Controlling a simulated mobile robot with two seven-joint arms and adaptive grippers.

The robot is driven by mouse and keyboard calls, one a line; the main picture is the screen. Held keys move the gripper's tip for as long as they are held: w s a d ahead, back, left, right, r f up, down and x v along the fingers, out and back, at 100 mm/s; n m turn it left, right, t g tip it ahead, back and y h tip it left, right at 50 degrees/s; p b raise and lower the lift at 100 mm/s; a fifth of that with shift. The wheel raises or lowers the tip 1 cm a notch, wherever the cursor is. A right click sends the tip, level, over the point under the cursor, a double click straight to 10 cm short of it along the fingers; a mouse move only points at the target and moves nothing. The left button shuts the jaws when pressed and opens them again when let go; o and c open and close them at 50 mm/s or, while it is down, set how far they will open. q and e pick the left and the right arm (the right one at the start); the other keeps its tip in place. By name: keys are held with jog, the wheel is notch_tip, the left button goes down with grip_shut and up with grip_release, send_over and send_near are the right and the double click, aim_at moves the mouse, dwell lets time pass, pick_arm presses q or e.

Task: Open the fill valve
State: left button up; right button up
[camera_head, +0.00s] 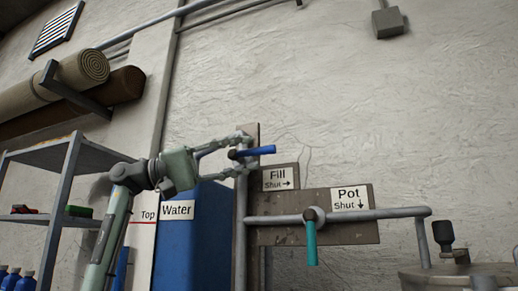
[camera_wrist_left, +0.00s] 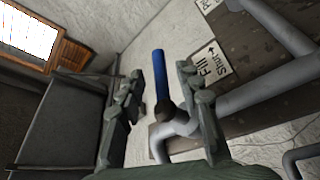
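The fill valve's blue lever (camera_head: 262,151) lies nearly level and points right, the way the arrow on the "Fill Shut" sign (camera_head: 278,179) points. My left gripper (camera_head: 244,154) reaches in from the left, with one finger above the lever's root and one below. In the left wrist view the blue lever (camera_wrist_left: 160,75) stands between the two spread fingers of the left gripper (camera_wrist_left: 160,78), with a gap showing on each side. The lever's pivot is partly hidden by the fingers in the head view. My right gripper is in neither view.
The pot valve's teal lever (camera_head: 311,243) hangs down below the "Pot Shut" sign (camera_head: 350,199). A grey pipe (camera_head: 385,213) runs right toward a metal pot (camera_head: 460,275). A blue water tank (camera_head: 205,235) and a grey shelf (camera_head: 70,160) stand left.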

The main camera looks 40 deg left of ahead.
aim_at(248, 154)
pick_arm(q)
jog(key=shift+x, duration=1.85)
grip_shut()
